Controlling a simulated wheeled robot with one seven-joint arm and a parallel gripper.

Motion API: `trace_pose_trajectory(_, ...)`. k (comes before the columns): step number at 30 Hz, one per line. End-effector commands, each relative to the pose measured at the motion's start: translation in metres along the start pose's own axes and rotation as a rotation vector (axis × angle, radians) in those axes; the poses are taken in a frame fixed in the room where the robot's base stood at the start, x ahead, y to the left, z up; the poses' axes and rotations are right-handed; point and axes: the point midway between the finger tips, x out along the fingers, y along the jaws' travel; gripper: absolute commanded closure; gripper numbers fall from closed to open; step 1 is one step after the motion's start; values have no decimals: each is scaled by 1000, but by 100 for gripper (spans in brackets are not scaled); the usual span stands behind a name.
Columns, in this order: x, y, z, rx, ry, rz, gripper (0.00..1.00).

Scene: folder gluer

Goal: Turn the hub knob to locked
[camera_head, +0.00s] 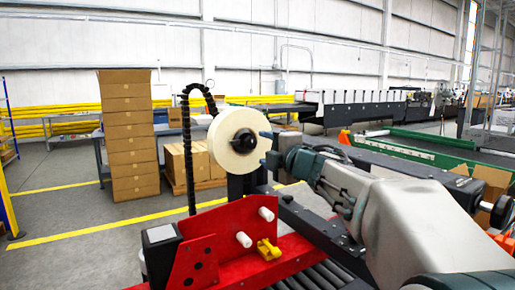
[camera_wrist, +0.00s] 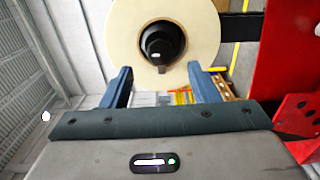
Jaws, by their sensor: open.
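The hub knob (camera_head: 244,141) is black and sits at the centre of a cream tape roll (camera_head: 222,128) held upright on a dark post. In the wrist view the knob (camera_wrist: 162,42) shows near the top middle, with a small tab pointing down. My gripper (camera_head: 267,147) is just right of the roll in the head view. In the wrist view my gripper (camera_wrist: 159,69) has its two blue fingers apart, below and to either side of the knob. It is empty and appears not to touch the knob. I see no lock marking.
A red machine frame (camera_head: 215,240) with white pegs and a yellow clip (camera_head: 268,249) stands below the roll. A black cable chain (camera_head: 190,130) rises left of the roll. Stacked cartons (camera_head: 130,140) stand behind on the left, and the floor (camera_head: 60,205) there is clear.

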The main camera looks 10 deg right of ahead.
Motion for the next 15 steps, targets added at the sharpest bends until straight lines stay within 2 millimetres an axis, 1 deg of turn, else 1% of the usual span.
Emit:
trace_pose_trajectory(1, -12, 0, 0, -2, -2, 2, 45)
trace_pose_trajectory(6, -44, 0, 0, -2, -2, 2, 45)
trace_pose_trajectory(10, -62, 0, 0, -1, -1, 1, 45)
trace_pose_trajectory(15, -73, 0, 0, -1, 0, 0, 45)
